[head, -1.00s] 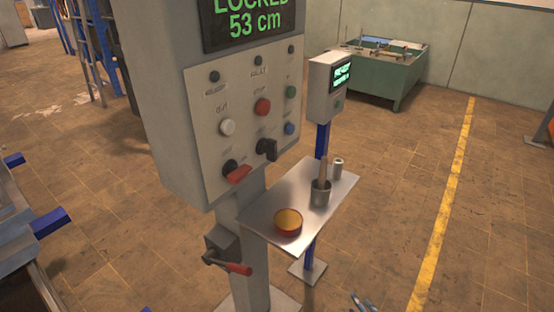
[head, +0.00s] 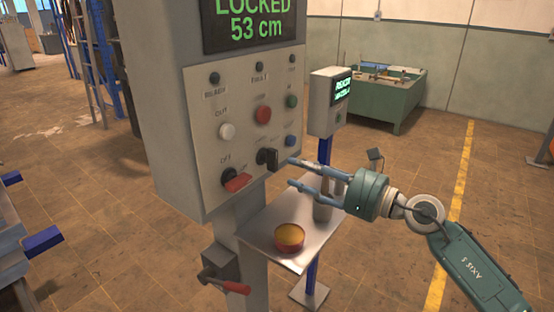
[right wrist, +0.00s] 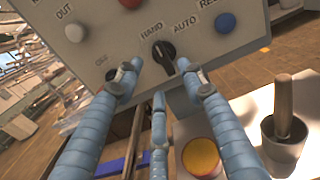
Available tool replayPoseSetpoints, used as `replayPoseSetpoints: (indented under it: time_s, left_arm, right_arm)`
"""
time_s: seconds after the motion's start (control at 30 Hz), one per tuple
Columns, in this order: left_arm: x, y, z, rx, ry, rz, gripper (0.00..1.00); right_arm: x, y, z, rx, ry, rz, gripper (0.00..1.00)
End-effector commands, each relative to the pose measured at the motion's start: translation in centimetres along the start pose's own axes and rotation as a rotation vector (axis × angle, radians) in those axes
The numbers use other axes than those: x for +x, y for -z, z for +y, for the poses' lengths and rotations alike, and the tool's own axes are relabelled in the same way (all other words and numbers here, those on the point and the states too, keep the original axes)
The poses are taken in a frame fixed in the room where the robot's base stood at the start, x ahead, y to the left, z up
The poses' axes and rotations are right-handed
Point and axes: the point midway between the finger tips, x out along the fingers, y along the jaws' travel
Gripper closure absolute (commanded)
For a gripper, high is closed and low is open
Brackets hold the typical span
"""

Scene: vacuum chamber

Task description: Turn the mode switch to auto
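The mode switch is a black rotary knob (head: 267,158) low on the right of the grey control panel (head: 208,158). In the right wrist view the knob (right wrist: 164,56) sits below the labels HAND and AUTO, and its pale mark appears to point up toward HAND. My right gripper (head: 292,172) comes in from the right, its blue-grey fingers spread and empty, just short of the knob. In the right wrist view the open gripper (right wrist: 155,80) has fingertips below and either side of the knob, with no clear contact. My left gripper is not in view.
A red-handled switch (head: 237,182) is left of the knob; white (head: 227,131), red (head: 263,114) and blue (head: 290,141) buttons are nearby. A red-handled lever (head: 226,285) projects lower down.

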Motion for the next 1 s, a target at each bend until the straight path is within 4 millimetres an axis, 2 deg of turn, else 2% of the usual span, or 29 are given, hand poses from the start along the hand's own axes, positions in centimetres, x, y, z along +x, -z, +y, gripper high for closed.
replayPoseSetpoints:
  time_s: [0.03,0.2,0.4,0.8,1.0]
  left_arm:
    - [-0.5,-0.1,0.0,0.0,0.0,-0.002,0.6]
    - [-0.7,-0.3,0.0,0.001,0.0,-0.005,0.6]
    - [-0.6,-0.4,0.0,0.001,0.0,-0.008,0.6]
    - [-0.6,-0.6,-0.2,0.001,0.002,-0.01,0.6]
    - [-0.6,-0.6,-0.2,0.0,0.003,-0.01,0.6]
  right_arm:
    - [1.2,-0.4,0.0,0.002,-0.001,-0.005,0.6]
    - [4.4,-0.3,0.0,0.003,0.001,-0.005,0.6]
    - [6.9,-0.1,0.0,0.003,0.001,-0.004,0.6]
    - [7.6,-0.1,-0.1,0.004,0.002,-0.003,0.6]
    - [7.6,-0.1,-0.1,0.004,0.002,-0.003,1.0]
